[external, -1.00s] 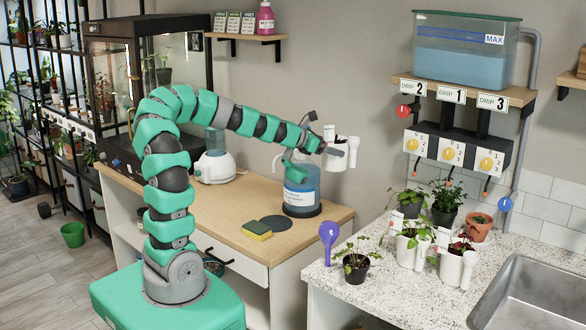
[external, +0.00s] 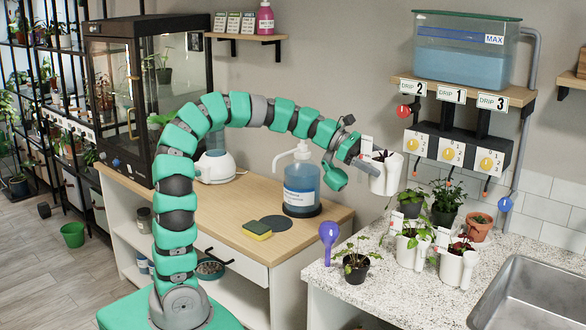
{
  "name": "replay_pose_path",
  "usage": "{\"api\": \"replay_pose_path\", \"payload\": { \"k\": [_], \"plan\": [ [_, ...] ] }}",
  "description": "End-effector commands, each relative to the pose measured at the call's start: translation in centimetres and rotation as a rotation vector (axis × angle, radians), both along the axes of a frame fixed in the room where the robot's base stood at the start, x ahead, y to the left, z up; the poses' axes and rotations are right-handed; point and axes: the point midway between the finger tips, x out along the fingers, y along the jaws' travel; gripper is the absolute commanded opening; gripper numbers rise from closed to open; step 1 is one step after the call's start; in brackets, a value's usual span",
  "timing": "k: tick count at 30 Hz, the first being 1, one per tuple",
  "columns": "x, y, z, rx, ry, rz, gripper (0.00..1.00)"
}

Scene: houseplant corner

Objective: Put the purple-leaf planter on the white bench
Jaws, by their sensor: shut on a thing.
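My gripper (external: 362,163) is shut on a white planter (external: 386,176) and holds it in the air, roughly upright, above the gap between the wood-topped bench and the speckled counter. A little dark foliage and a white tag show at its rim; the leaf colour is hard to make out. Another white planter (external: 455,270) with dark red-purple leaves stands on the speckled white counter (external: 400,305). A white planter with green leaves (external: 411,250) stands beside it. The white bench (external: 232,235) has a pale wood top and a drawer.
A soap bottle (external: 301,188) and a sponge (external: 257,230) stand on the bench. Drip valves (external: 452,150) hang behind.

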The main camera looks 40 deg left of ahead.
Motion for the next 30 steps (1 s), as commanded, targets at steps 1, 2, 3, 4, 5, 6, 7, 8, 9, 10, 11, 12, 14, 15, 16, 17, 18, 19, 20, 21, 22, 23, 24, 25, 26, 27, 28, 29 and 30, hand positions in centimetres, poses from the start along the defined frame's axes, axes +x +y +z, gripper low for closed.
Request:
{"api": "replay_pose_path", "payload": {
  "k": [1, 2, 3, 4, 5, 6, 7, 8, 9, 10, 11, 12, 14, 15, 16, 17, 18, 19, 20, 21, 22, 23, 24, 25, 26, 27, 28, 29, 30],
  "plan": [
    [-0.1, -0.1, -0.6, -0.002, 0.001, -0.003, 0.48],
    [-0.1, -0.1, -1.0, -0.002, 0.001, -0.004, 0.48],
    [-0.1, -0.1, -1.8, -0.002, 0.001, -0.003, 0.48],
    [-0.1, -0.1, -2.4, -0.001, 0.001, -0.003, 0.48],
    [-0.1, -0.1, -3.1, -0.002, 0.002, -0.004, 0.48],
    [-0.1, -0.1, -4.1, -0.002, 0.003, -0.004, 0.48],
    [-0.1, -0.1, -4.8, -0.002, 0.004, -0.005, 0.48],
    [-0.1, -0.1, -5.5, -0.002, 0.005, -0.005, 0.48],
    [-0.2, -0.2, -6.4, -0.002, 0.004, -0.006, 0.48],
    [-0.1, -0.1, -7.1, -0.002, 0.004, -0.004, 0.48],
    [-0.1, -0.1, -7.8, -0.002, 0.004, -0.003, 0.48],
    [-0.1, -0.1, -8.6, -0.002, 0.004, -0.003, 0.48],
    [-0.1, -0.1, -9.9, -0.002, 0.003, -0.003, 0.48],
    [-0.1, -0.1, -10.7, -0.002, 0.003, -0.003, 0.48],
    [-0.1, 0.0, -11.2, -0.003, 0.003, -0.002, 0.48],
    [0.0, -0.1, -11.7, -0.002, 0.002, -0.002, 0.48],
    [0.0, 0.0, -12.2, -0.001, 0.001, -0.002, 0.48],
    [0.0, 0.0, -12.6, -0.001, 0.000, -0.001, 0.48],
    [0.0, 0.0, -12.9, -0.001, 0.000, -0.001, 0.48],
    [0.0, 0.0, -13.2, -0.001, 0.000, 0.000, 0.48],
    [0.0, 0.0, -13.4, -0.002, 0.000, 0.000, 0.48],
    [0.0, 0.0, -13.5, -0.002, 0.000, 0.000, 0.48],
    [0.0, 0.0, -13.6, -0.002, 0.000, 0.000, 0.48],
    [0.0, 0.0, -13.7, -0.002, 0.000, 0.000, 0.48],
    [0.0, 0.0, -13.9, -0.002, 0.000, -0.001, 0.48],
    [0.0, 0.0, -14.2, -0.001, 0.000, -0.001, 0.48],
    [-0.1, 0.0, -14.5, -0.001, 0.000, -0.001, 0.48],
    [-0.1, -0.1, -14.8, -0.001, 0.000, -0.002, 0.48],
    [-0.1, -0.1, -15.4, -0.001, 0.000, -0.003, 0.48]
  ]
}}
